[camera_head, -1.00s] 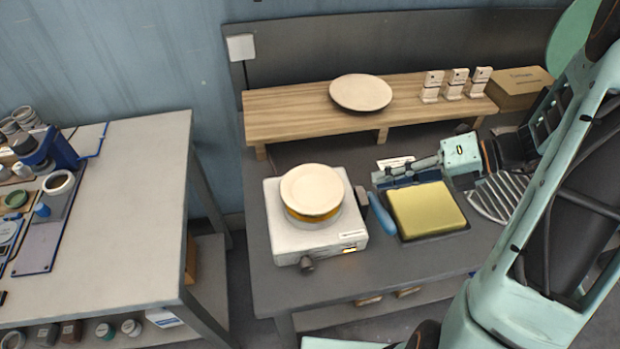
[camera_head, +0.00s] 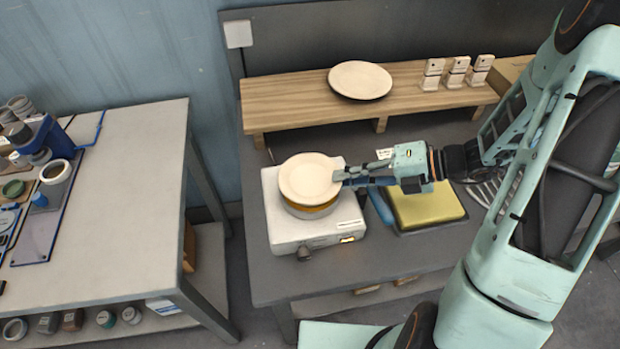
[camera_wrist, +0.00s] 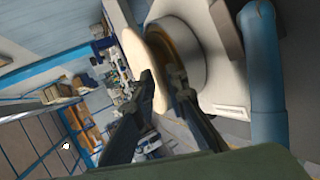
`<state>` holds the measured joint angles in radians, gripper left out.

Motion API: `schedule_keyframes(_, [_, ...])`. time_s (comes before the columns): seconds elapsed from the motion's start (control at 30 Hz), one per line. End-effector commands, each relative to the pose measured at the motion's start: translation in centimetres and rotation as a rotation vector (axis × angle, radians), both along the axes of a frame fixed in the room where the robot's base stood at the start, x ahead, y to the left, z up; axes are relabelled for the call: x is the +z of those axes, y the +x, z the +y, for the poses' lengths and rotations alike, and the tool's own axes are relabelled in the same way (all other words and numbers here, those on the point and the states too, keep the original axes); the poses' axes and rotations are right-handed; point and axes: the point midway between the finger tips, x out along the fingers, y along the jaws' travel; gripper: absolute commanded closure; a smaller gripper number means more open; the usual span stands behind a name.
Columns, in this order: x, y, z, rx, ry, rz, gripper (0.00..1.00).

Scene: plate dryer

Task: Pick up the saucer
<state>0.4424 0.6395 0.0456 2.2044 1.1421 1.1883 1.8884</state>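A cream saucer (camera_head: 306,179) lies flat on a round grey and yellow holder on the white device (camera_head: 335,224). In the wrist view the saucer (camera_wrist: 139,58) shows almost edge-on. My gripper (camera_head: 341,178) is at the saucer's right rim. In the wrist view the fingers of my gripper (camera_wrist: 160,82) are apart. One is over the saucer's upper face and the other is in the narrow space between saucer and holder. The rim lies between them. Contact with both fingers cannot be made out.
Another cream plate (camera_head: 360,80) lies on the wooden shelf (camera_head: 290,108) behind, beside several small white holders (camera_head: 456,72). A yellow pad (camera_head: 428,206) and a blue handle (camera_head: 380,205) are under and beside my gripper. The left table (camera_head: 120,190) is mostly bare.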

Motion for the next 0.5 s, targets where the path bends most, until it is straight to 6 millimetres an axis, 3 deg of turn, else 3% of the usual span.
schedule_keyframes(0.1, [-0.53, 0.04, 1.19, 0.002, 0.001, 0.000, 0.87])
schedule_keyframes(0.37, [-0.71, 0.13, 1.43, 0.000, 0.000, -0.001, 0.87])
schedule_keyframes(0.5, [-0.69, 0.14, 1.42, 0.000, 0.000, -0.001, 1.00])
